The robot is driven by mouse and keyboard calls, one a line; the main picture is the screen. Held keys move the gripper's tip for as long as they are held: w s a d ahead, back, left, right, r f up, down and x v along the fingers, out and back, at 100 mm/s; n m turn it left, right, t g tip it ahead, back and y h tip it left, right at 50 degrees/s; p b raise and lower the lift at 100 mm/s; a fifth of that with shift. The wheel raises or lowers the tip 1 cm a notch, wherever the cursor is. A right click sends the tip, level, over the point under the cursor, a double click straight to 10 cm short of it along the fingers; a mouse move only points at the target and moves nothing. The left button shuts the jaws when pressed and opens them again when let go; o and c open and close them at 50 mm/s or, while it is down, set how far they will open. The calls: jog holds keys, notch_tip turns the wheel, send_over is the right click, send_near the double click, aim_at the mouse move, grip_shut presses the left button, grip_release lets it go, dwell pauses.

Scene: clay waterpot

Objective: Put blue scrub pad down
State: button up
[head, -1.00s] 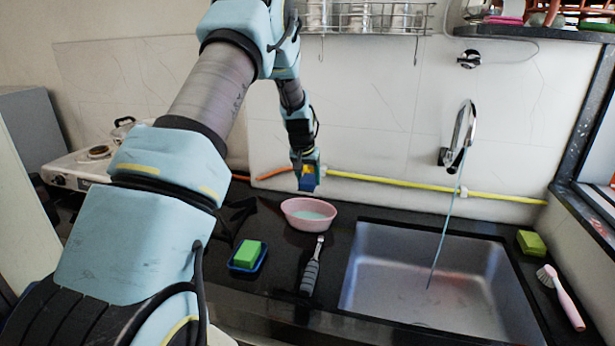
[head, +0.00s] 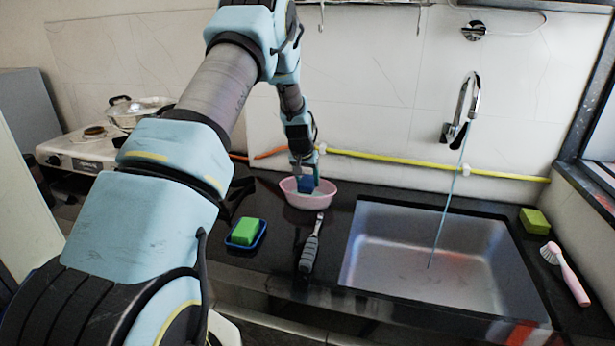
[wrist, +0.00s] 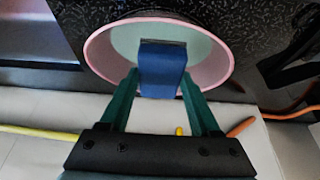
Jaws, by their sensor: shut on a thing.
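The blue scrub pad (wrist: 163,72) is between the fingers of my gripper (wrist: 162,85) in the wrist view. My gripper is shut on it. In the head view the blue scrub pad (head: 306,184) is low at the pink bowl (head: 313,199), over its opening, with my gripper (head: 305,174) above it. The pink bowl (wrist: 222,75) has a pale green inside and shows behind the pad in the wrist view. I cannot tell whether the pad touches the bowl's bottom.
A green sponge (head: 244,231) sits on a blue tray (head: 236,246) at left. A dark-handled tool (head: 309,252) lies before the bowl. The sink (head: 400,275) is to the right, with running water. A green sponge (head: 534,221) and pink brush (head: 567,275) lie beyond it.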

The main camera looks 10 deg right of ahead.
aim_at(307, 181)
jog(key=o, duration=1.5)
jog(key=shift+r, duration=0.1)
notch_tip(307, 181, up, 7)
jog(key=p, duration=0.3)
jog(key=shift+a, duration=0.1)
